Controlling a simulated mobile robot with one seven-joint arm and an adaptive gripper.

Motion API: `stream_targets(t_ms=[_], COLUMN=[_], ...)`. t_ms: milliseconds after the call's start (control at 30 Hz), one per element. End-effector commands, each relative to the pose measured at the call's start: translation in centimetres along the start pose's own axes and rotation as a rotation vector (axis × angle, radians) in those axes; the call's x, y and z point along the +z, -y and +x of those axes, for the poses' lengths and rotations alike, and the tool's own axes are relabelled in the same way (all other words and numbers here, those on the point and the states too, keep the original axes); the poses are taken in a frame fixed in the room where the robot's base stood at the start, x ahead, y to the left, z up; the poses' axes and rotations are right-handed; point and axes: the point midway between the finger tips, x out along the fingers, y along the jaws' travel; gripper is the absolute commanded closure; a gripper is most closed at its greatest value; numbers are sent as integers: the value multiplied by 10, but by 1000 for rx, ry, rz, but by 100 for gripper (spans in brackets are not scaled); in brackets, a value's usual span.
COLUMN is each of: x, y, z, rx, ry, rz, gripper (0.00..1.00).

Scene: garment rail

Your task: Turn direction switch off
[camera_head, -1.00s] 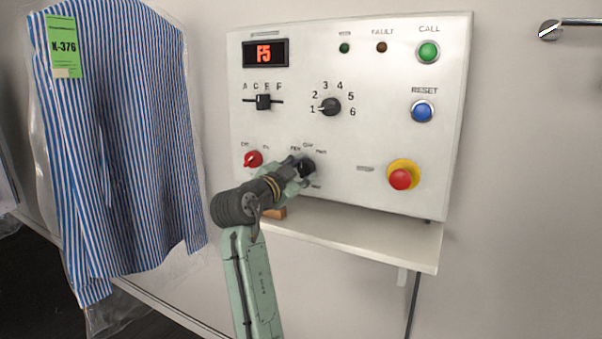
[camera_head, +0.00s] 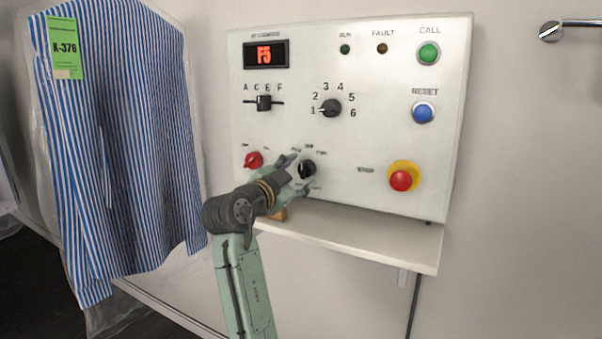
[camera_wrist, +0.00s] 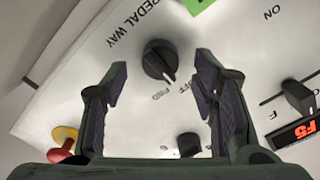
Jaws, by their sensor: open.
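The direction switch is a black rotary knob (camera_head: 307,168) low on the white control panel. It also shows in the wrist view (camera_wrist: 159,61), with a pale pointer mark on its lower edge near the printed OFF and another small label. I cannot tell exactly which label the mark meets. My gripper (camera_head: 298,173) is open, a little back from the panel, its fingers to either side of the knob in the picture. In the wrist view the open fingertips (camera_wrist: 160,68) frame the knob with clear gaps, not visibly touching it.
A red switch (camera_head: 253,160) lies just left of the knob, and a red stop button (camera_head: 401,180) lies to the right. The numbered dial (camera_head: 330,107) is above. A shelf (camera_head: 350,232) juts out below. A bagged striped shirt (camera_head: 130,130) hangs at left.

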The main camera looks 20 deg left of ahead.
Motion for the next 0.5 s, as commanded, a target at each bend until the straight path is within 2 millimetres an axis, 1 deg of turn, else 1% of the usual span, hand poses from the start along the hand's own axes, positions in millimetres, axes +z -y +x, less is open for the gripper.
stream_targets(t_ms=[33,100,300,400,500], x=[1,1,1,0,1], y=[2,1,1,1,1], z=[-12,-27,-69,-83,-93], rx=[-5,-5,-4,-3,-3], ry=[2,2,3,1,2], rz=[1,1,0,1,0], gripper=[46,46,46,46,46])
